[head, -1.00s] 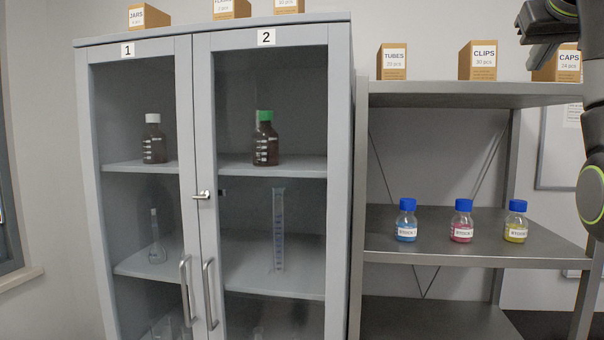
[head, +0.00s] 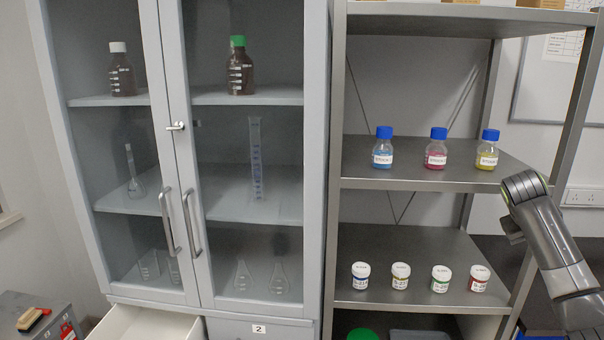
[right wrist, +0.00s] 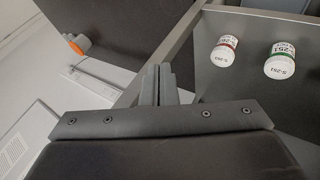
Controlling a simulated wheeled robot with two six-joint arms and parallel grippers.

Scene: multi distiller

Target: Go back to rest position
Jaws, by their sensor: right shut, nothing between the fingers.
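My right arm comes in from the right edge of the head view. Its gripper (head: 513,228) is beside the right post of the metal shelf (head: 400,183), near the level between the middle and lower boards. In the right wrist view my right gripper (right wrist: 158,84) has its two fingers together with nothing between them. Two white jars, one with a red band (right wrist: 223,52) and one with a green band (right wrist: 281,62), stand apart from the fingers in that view. My left gripper is out of view.
A grey glass-door cabinet (head: 318,160) stands at the left with both doors shut. A drawer (head: 150,322) below it is open. Three blue-capped bottles (head: 436,150) stand on the middle shelf. Several white jars (head: 400,277) stand on the lower shelf.

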